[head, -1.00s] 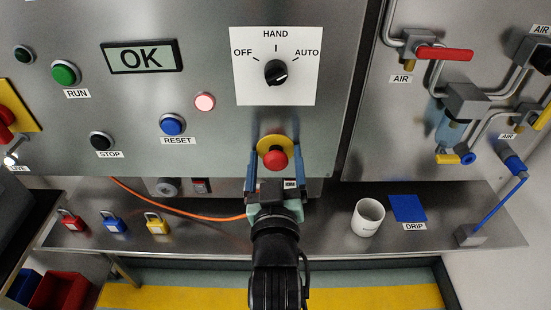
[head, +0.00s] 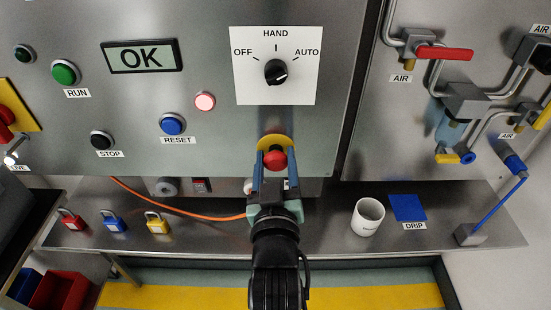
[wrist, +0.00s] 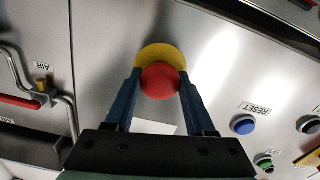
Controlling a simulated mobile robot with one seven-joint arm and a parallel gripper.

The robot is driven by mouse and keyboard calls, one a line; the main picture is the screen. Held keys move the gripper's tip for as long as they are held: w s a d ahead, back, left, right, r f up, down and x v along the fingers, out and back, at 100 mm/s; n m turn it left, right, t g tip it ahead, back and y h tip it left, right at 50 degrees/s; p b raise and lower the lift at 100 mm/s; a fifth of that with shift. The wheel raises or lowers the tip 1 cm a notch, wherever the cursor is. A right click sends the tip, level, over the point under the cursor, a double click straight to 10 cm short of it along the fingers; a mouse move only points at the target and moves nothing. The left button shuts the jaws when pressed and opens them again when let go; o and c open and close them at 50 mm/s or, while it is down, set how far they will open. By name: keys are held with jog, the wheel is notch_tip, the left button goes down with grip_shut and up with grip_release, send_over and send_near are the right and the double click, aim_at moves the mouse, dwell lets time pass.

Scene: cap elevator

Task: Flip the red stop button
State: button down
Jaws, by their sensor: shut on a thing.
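The red stop button (head: 275,158) is a red mushroom head on a yellow round plate (head: 275,143), low on the steel panel below the selector dial. It also shows in the wrist view (wrist: 160,81), between the blue fingers. My gripper (head: 273,160) has one finger on each side of the red head and is shut on it. In the wrist view the fingertips (wrist: 160,82) press at its left and right sides. The lower part of the yellow plate is hidden behind the red head and fingers.
A pink lit lamp (head: 205,101) and the blue RESET button (head: 172,124) are to the left. A white mug (head: 367,217) stands on the shelf at right. An orange cable (head: 180,211) runs along the shelf.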

jog(key=shift+s, duration=0.7)
jog(key=shift+c, duration=1.2)
grip_release()
jog(key=shift+s, duration=0.1)
jog(key=s, duration=1.2)
jog(key=shift+s+b, duration=0.4)
jog(key=shift+b, duration=0.05)
jog(key=w+r+t+p, duration=0.2)
jog(key=r, duration=0.7)
jog(key=w+r+t+p, duration=0.1)
jog(key=w+r+p, duration=0.1)
jog(key=r, duration=0.6)
jog(key=s+r+m+t+p, duration=0.1)
jog(key=s+r+t+p, duration=0.1)
jog(key=r, duration=1.5)
jog(key=s+r+m+t+p, duration=0.1)
jog(key=s+r+t+p, duration=0.2)
jog(key=r, duration=1.4)
jog(key=shift+s+r+t+p, duration=0.2)
jog(key=shift+t+p, duration=0.5)
jog(key=shift+p, duration=0.4)
